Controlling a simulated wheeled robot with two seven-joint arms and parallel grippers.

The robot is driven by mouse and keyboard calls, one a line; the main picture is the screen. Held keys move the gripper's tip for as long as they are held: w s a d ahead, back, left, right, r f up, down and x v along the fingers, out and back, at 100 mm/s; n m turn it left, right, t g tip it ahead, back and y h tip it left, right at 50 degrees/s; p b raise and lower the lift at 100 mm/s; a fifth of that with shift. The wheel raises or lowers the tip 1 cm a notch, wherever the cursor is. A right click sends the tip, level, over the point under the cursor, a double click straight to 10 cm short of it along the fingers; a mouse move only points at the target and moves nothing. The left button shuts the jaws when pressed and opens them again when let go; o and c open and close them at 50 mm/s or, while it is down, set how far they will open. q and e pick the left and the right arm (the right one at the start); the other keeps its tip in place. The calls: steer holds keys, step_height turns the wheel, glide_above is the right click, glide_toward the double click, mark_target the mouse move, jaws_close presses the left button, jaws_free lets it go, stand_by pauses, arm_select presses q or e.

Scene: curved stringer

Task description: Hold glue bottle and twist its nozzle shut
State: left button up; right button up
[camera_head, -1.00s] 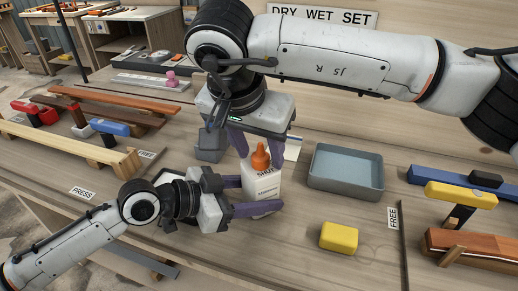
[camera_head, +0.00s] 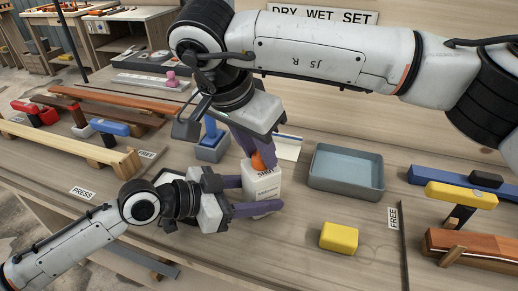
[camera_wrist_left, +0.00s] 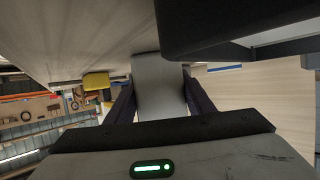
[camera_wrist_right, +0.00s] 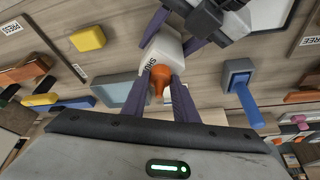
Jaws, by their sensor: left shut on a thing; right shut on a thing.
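The white glue bottle (camera_head: 262,188) stands upright on the bench in the head view, with an orange nozzle (camera_head: 258,161) on top and "SHUT" lettering near its shoulder. My left gripper (camera_head: 258,194) is shut on the bottle's body, its purple fingers on either side. The bottle also fills the space between the fingers in the left wrist view (camera_wrist_left: 158,85). My right gripper (camera_head: 256,160) comes from above and is shut on the nozzle. In the right wrist view the orange nozzle (camera_wrist_right: 159,80) sits between its purple fingers, which partly hide it in the head view.
A grey-blue tray (camera_head: 346,184) stands to the right of the bottle. A yellow block (camera_head: 339,237) lies in front of it. A grey holder with a blue handle (camera_head: 211,145) stands behind left. Clamped wooden strips lie at both sides.

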steer(key=m+g, duration=0.1)
steer(key=m, duration=0.2)
steer(key=m+g+h, duration=0.1)
steer(key=m, duration=0.2)
steer(key=shift+w+a+m, duration=0.15)
steer(key=shift+m, duration=0.15)
steer(key=m, duration=0.2)
steer(key=m+g, duration=0.1)
steer(key=m, duration=0.1)
steer(key=shift+w+g+h, duration=0.1)
steer(key=shift+g+h, duration=0.2)
steer(key=shift+m+g, duration=0.5)
steer(key=shift+m, duration=0.9)
steer(key=shift+w+m, duration=0.1)
steer(key=shift+m, duration=0.2)
steer(key=o, duration=1.1)
steer(key=shift+c, duration=0.2)
